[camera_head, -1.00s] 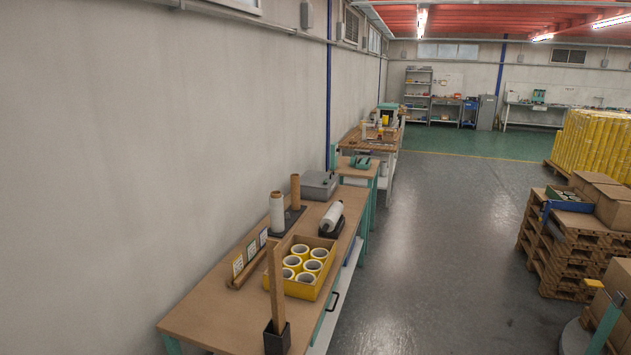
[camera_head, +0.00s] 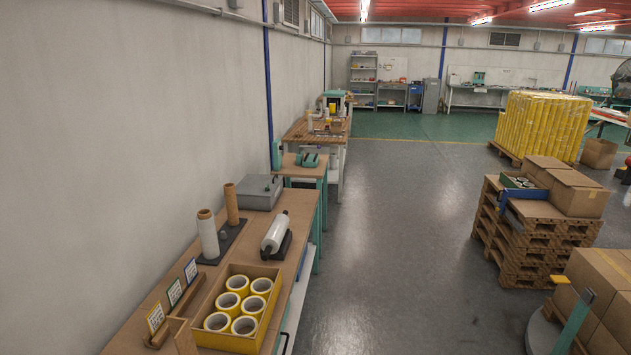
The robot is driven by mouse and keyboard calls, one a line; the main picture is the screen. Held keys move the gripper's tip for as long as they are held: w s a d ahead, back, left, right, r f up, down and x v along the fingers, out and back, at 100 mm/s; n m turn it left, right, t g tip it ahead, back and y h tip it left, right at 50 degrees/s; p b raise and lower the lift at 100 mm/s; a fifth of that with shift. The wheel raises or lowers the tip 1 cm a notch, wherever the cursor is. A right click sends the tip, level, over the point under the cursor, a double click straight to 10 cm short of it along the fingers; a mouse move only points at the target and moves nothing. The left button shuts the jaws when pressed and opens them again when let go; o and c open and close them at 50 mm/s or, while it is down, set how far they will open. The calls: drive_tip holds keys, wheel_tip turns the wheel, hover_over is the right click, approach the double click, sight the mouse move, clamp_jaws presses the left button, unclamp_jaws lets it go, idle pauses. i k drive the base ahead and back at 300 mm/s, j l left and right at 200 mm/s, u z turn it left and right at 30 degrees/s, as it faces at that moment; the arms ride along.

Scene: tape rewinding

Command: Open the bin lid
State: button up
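A grey box (camera_head: 262,191) with a flat top stands at the far end of the near workbench (camera_head: 140,308), by the wall. Its top looks closed, but I cannot tell for sure that this is the bin. No other lidded bin is clear in the head view. My gripper is not in view.
A yellow tray of tape rolls (camera_head: 238,310), a white film roll (camera_head: 275,233) and two upright rolls stand on the workbench. Stacked pallets (camera_head: 530,240) and cardboard boxes (camera_head: 590,290) stand at the right. The grey floor (camera_head: 400,250) between is clear.

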sight(252, 184)
drive_tip(key=i, duration=3.65)
drive_tip(key=i+l+u, duration=0.25)
drive_tip(key=i, duration=0.2)
drive_tip(key=i+l+u, duration=0.25)
drive_tip(key=i, duration=0.25)
drive_tip(key=i+l+u, duration=0.25)
drive_tip(key=i+l, duration=0.05)
drive_tip(key=i, duration=0.1)
